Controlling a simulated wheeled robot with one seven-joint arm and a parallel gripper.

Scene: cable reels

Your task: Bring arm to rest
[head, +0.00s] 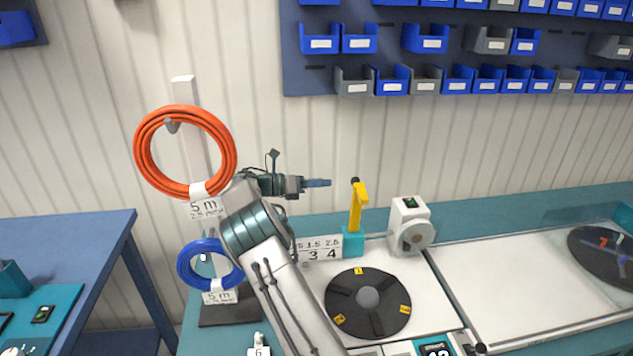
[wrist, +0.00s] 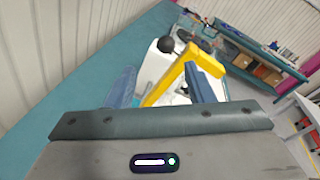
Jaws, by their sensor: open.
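My gripper (head: 318,183) is held above the bench at the middle of the head view, pointing right. In the wrist view its two blue fingers stand apart, and no object is held between them (wrist: 165,88). A yellow lever (head: 358,206) with a dark knob stands upright just right of the fingertips in the head view. In the wrist view the yellow lever (wrist: 172,75) shows beyond and between the fingers; I cannot tell the exact gap. My arm reaches up from the bottom of the head view and hides part of the bench.
An orange cable coil (head: 148,165) and a blue coil (head: 186,276) hang on a white post at left. A black turntable (head: 345,318) lies on the bench, with a white device (head: 408,215) behind it. Blue and grey bins (head: 425,40) line the wall. A white panel (head: 520,285) is clear.

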